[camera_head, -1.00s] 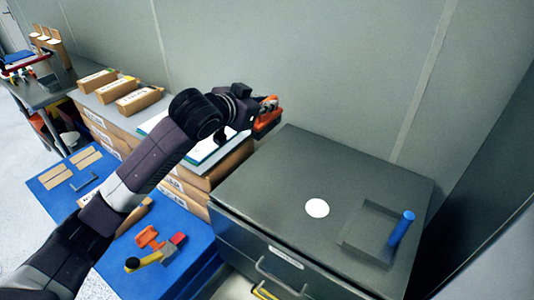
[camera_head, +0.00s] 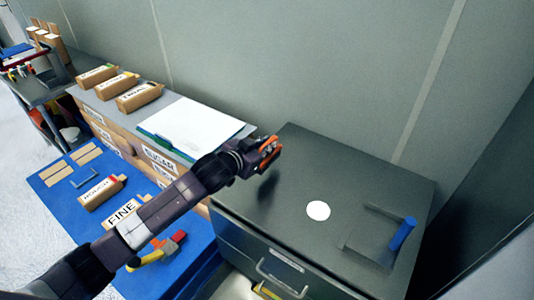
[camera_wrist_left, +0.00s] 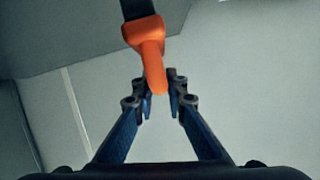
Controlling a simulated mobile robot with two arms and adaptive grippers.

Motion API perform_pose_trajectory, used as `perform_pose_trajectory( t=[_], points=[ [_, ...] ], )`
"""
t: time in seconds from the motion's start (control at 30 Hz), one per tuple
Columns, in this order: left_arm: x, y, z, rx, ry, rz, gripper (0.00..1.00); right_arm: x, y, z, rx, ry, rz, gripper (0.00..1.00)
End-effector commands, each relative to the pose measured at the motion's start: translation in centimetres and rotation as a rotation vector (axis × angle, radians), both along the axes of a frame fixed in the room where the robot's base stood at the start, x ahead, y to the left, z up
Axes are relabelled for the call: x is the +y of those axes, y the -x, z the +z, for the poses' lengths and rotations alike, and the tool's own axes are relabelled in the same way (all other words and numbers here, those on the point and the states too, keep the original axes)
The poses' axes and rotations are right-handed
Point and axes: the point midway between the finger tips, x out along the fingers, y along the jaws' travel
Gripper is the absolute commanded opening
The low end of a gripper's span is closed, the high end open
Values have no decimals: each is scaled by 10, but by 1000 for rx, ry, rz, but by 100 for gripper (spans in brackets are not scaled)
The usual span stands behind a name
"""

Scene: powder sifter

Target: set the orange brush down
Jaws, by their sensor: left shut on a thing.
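My left gripper (camera_head: 268,152) is above the back-left part of the dark grey cabinet top (camera_head: 300,165) in the head view. It is shut on the orange brush (camera_head: 270,143), of which only a small part shows there. In the left wrist view the brush (camera_wrist_left: 147,40) has an orange handle between the fingertips (camera_wrist_left: 160,95) and a dark part at the top of the picture. A dark shadow lies on the cabinet top below the gripper. My right gripper is not in view.
The cabinet top has a white disc (camera_head: 318,211) and a square recess with a blue cylinder (camera_head: 402,234) at its right edge. White paper (camera_head: 195,122) lies on the shelf to the left, near boxes (camera_head: 138,97). The blue table (camera_head: 55,198) holds several items. A wall stands behind.

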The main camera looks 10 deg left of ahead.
Motion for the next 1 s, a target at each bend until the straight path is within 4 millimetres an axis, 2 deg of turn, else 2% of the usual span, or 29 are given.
perform_pose_trajectory(
  t=[0.27,0.7,0.73,0.8,0.87,1.0],
  points=[
    [0,0,-38,1,1,1,0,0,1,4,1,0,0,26],
    [0,0,-46,0,0,0,0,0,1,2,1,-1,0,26],
    [0,0,-45,1,0,0,16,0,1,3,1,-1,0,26],
    [0,0,-45,1,0,0,23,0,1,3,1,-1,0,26],
    [0,0,-45,1,0,0,30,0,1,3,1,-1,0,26],
    [0,0,-45,1,0,0,30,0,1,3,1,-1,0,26]
  ],
)
